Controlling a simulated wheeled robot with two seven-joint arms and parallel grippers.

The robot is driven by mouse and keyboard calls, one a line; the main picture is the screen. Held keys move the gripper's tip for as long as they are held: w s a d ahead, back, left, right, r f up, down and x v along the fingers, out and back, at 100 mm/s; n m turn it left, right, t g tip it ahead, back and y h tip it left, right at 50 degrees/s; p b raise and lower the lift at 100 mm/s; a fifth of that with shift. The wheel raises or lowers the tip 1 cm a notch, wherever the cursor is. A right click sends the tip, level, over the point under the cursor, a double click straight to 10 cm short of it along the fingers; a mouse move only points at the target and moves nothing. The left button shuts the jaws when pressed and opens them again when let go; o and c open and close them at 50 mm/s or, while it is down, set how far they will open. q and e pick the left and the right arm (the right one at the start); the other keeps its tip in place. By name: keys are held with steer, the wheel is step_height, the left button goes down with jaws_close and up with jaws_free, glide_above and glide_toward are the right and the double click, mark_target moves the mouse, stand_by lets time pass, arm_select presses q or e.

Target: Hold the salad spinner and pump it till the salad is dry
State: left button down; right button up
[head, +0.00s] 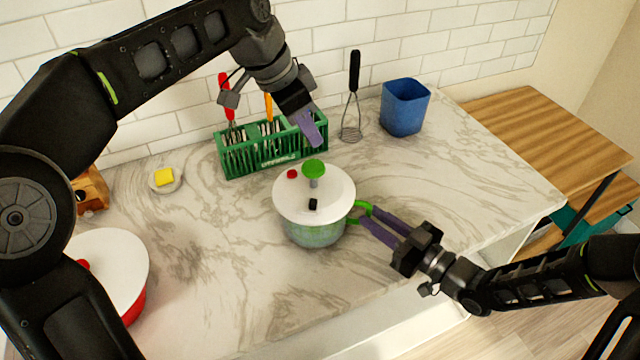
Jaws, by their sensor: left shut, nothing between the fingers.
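The salad spinner (314,234) stands upright on the marble counter, with a pale green bowl and a white lid (295,203). A green pump knob (313,167) stands up on its stem from the lid, beside a red button and a black tab. My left gripper (318,142) is shut and empty, just above and behind the knob; I see no contact. My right gripper (366,213) reaches in from the right, its fingers on either side of the spinner's green side handle (355,206), and looks shut on it. Salad inside cannot be made out.
A green rack (240,163) with utensils stands behind the spinner. A whisk (351,115) and a blue container (404,107) are at the back right. A yellow sponge (164,176) lies on a small dish. A red pot with white lid (115,265) is at left.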

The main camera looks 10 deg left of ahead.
steer(key=o, duration=0.3)
steer(key=v, duration=1.2)
stand_by(0.4)
